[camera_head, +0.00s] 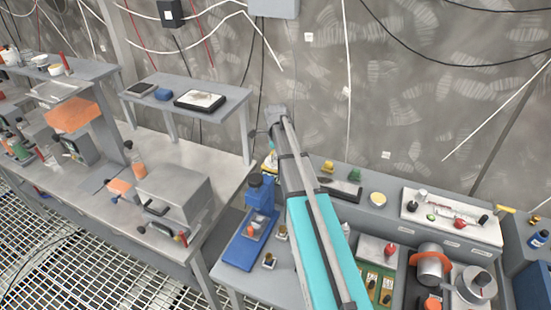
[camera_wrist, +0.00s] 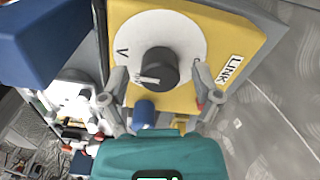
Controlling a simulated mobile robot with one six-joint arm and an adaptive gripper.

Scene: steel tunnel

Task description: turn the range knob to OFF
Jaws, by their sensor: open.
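The range knob (camera_wrist: 158,66) is a dark round knob in the middle of a white dial (camera_wrist: 180,28) on a yellow panel (camera_wrist: 260,35). A pale pointer mark shows at its lower left. A "V" is printed at the dial's left; I cannot read an OFF mark. My gripper (camera_wrist: 160,88) is open, one finger on each side of the knob, with gaps between the fingers and the knob. In the head view my arm hides most of this spot; a small yellow and white part (camera_head: 270,160) shows beside it.
A blue stand (camera_head: 258,205) is left of my arm, and a blue block (camera_wrist: 40,40) fills the upper left of the wrist view. A grey bench with a metal box (camera_head: 172,195) is further left. Trays and jars (camera_head: 432,262) crowd the right bench. A grey wall rises behind.

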